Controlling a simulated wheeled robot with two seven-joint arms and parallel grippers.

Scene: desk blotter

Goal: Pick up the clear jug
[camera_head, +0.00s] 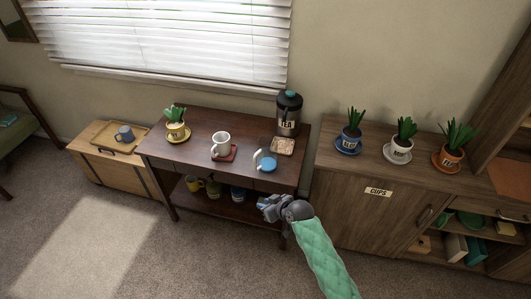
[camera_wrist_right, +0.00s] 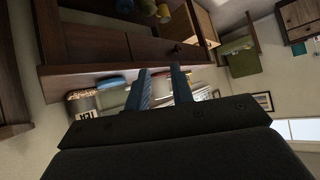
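A small pale, see-through vessel (camera_head: 258,158), which looks like the clear jug, stands at the right front of the dark wooden table (camera_head: 190,151), at a round blue piece (camera_head: 269,164); whether that is a coaster or part of it I cannot tell. The blue piece also shows in the right wrist view (camera_wrist_right: 118,81). My right gripper (camera_head: 266,206) is in front of the table's front edge, below and apart from the vessel. Its fingers (camera_wrist_right: 161,88) are spread with nothing between them. My left gripper is not in view.
A white mug (camera_head: 221,144) stands on a red coaster (camera_head: 231,157) left of the vessel. A dark TEA canister (camera_head: 288,116) and a cork-coloured mat (camera_head: 283,146) are behind it. A yellow potted plant (camera_head: 176,128) stands further left. Several cups sit on the lower shelf.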

